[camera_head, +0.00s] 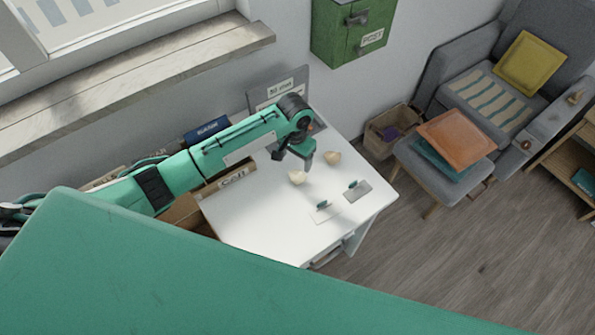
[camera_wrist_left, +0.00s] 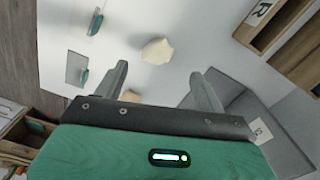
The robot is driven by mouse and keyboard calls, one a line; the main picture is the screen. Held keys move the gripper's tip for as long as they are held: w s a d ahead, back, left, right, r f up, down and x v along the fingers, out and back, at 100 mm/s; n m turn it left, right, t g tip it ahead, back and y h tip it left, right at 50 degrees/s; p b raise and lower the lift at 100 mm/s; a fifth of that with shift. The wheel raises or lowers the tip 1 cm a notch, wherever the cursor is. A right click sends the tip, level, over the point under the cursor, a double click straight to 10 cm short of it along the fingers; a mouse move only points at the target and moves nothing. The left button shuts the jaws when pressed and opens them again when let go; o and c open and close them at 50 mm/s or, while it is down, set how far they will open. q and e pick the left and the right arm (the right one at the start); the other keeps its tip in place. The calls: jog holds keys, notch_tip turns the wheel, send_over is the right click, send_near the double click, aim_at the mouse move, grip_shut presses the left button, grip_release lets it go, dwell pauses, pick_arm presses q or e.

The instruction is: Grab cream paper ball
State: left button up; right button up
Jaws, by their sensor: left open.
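Two cream paper balls lie on the white desktop in the head view, one nearer (camera_head: 297,177) and one a little farther right (camera_head: 332,157). My left gripper (camera_head: 303,163) points down above the desk, close to both balls. In the left wrist view its fingers (camera_wrist_left: 160,74) are apart, with nothing between them. There, one ball (camera_wrist_left: 157,51) lies just beyond the fingertips, and another (camera_wrist_left: 130,97) shows partly behind the gripper body near one finger. My right gripper is not in view.
The white desk (camera_head: 250,225) holds two small plates with green tabs, a front one (camera_head: 322,214) and a right one (camera_head: 357,193). A grey panel (camera_head: 262,97) stands at the wall behind. The desk front is clear.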

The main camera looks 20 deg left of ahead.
pick_arm(q)
send_over(297, 174)
jog(key=f, duration=0.4)
jog(key=shift+s+a+f+p, duration=0.15)
jog(key=shift+s+a+p, duration=0.05)
jog(key=shift+p, duration=0.15)
jog(key=shift+f, duration=0.45)
jog(key=shift+w+d+f+p, duration=0.1)
jog(key=shift+w+f+p, duration=0.05)
jog(key=shift+f+p, duration=0.45)
notch_tip(297, 174, down, 3)
jog(key=shift+w+d+p, duration=0.15)
jog(key=shift+p, duration=0.25)
jog(key=shift+f, duration=0.4)
jog(key=shift+c, duration=1.1)
jog(key=c, duration=0.8)
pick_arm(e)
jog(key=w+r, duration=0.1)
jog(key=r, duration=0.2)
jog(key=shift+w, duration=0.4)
